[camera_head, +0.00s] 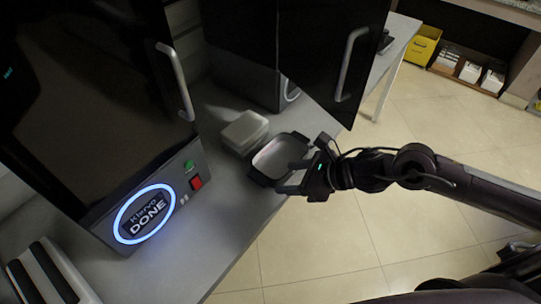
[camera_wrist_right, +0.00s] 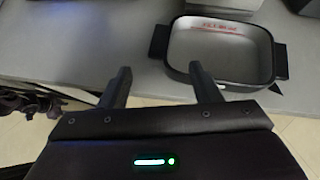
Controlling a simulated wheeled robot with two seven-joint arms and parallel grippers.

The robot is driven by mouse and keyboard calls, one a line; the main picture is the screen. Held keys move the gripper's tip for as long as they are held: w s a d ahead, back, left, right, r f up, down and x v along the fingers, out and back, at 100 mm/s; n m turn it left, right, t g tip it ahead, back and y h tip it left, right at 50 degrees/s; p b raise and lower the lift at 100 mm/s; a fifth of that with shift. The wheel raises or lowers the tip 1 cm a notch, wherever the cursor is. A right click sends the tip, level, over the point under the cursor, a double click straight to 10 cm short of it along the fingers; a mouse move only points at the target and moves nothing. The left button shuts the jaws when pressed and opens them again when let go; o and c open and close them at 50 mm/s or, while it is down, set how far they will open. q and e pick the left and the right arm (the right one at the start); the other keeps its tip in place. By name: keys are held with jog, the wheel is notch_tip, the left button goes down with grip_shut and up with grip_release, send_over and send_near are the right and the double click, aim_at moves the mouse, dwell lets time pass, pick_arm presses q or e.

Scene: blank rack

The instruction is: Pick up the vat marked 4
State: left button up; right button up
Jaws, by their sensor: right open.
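A shallow dark-rimmed vat (camera_head: 275,157) with a grey inside lies on the grey counter near its front edge. In the right wrist view the vat (camera_wrist_right: 235,50) shows a black handle at each side and red marking on its far inner wall, too small to read; I cannot make out a 4. My right gripper (camera_head: 290,177) is open and empty at the vat's near side. In the right wrist view the gripper (camera_wrist_right: 160,70) sits left of the vat's middle, one finger overlapping its near left rim; I cannot tell whether they touch. My left gripper is not in view.
A pale lidded box (camera_head: 244,131) stands just behind the vat. A black-doored machine (camera_head: 150,205) with a lit DONE ring is at left, and a second black machine (camera_head: 325,50) has its door open behind the vat.

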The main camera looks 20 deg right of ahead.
aim_at(264, 180)
jog(key=shift+w+a+f, duration=0.3)
jog(key=shift+a+f, duration=0.05)
jog(key=shift+a, duration=0.05)
jog(key=shift+w+a+f, duration=0.2)
jog(key=shift+a+f, duration=0.05)
jog(key=shift+a, duration=0.05)
jog(key=p+x, duration=0.1)
jog(key=x, duration=0.3)
jog(key=shift+a+f+p, duration=0.2)
jog(key=shift+f+p, duration=0.05)
jog(key=shift+p, duration=0.1)
jog(key=shift+w+a+f, duration=0.1)
jog(key=shift+w+f, duration=0.05)
jog(key=shift+f, duration=0.1)
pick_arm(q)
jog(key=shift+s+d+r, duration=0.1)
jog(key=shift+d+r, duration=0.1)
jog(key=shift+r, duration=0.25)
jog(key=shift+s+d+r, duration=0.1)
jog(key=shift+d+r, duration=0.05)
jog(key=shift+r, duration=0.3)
pick_arm(e)
jog(key=shift+c, duration=0.3)
jog(key=shift+r, duration=0.1)
grip_shut()
